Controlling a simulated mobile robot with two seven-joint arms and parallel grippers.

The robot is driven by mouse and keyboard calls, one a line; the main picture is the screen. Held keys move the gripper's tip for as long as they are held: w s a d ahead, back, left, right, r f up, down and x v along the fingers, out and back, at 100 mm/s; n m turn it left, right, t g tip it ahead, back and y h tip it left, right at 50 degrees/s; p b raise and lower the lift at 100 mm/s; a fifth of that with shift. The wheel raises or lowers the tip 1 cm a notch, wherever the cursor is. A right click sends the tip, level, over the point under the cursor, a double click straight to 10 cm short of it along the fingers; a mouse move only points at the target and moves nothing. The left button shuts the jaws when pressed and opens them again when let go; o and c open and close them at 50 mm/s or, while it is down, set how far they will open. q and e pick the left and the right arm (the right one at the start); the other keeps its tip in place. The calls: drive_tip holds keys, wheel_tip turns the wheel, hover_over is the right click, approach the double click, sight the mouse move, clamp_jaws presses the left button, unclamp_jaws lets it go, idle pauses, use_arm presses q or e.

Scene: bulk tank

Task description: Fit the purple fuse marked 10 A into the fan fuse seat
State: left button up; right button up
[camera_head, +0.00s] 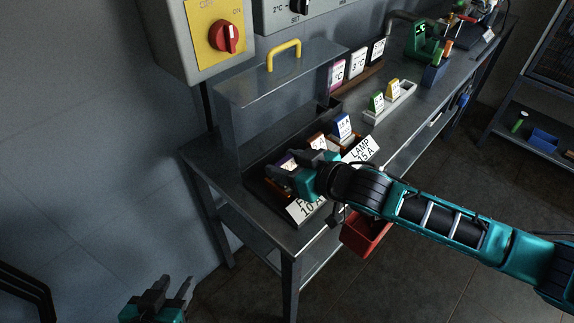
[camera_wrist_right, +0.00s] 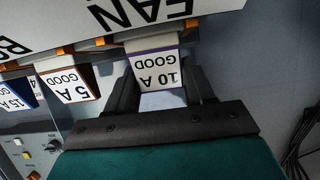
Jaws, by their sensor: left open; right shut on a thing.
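The purple-edged fuse marked 10 A GOOD (camera_wrist_right: 160,72) is between the fingers of my right gripper (camera_wrist_right: 163,88), which is shut on it. In the head view its purple top (camera_head: 287,161) shows just past my right gripper (camera_head: 284,174). The fuse is at the near end of the fuse box, behind the FAN 10 A label (camera_head: 305,209); the same label (camera_wrist_right: 150,18) fills the top of the right wrist view. The seat is hidden, so I cannot tell how deep the fuse sits. My left gripper (camera_head: 172,292) is open and empty, low beside the bench.
An orange-brown 5 A fuse (camera_wrist_right: 70,82) and a blue 15 A fuse (camera_head: 342,126) stand alongside. The raised cover with a yellow handle (camera_head: 284,54) is behind them.

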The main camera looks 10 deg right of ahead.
use_arm(q)
drive_tip(key=shift+w+r, duration=0.1)
drive_tip(key=shift+r, duration=0.05)
use_arm(e)
drive_tip(key=shift+r, duration=0.1)
use_arm(q)
drive_tip(key=shift+a, duration=0.15)
use_arm(e)
drive_tip(key=o, duration=1)
use_arm(q)
drive_tip(key=shift+s+a+r+p, duration=0.15)
drive_tip(key=shift+s+a+p, duration=0.2)
drive_tip(key=shift+p, duration=0.55)
use_arm(e)
drive_tip(key=shift+v, duration=6)
use_arm(q)
drive_tip(key=shift+w, duration=0.1)
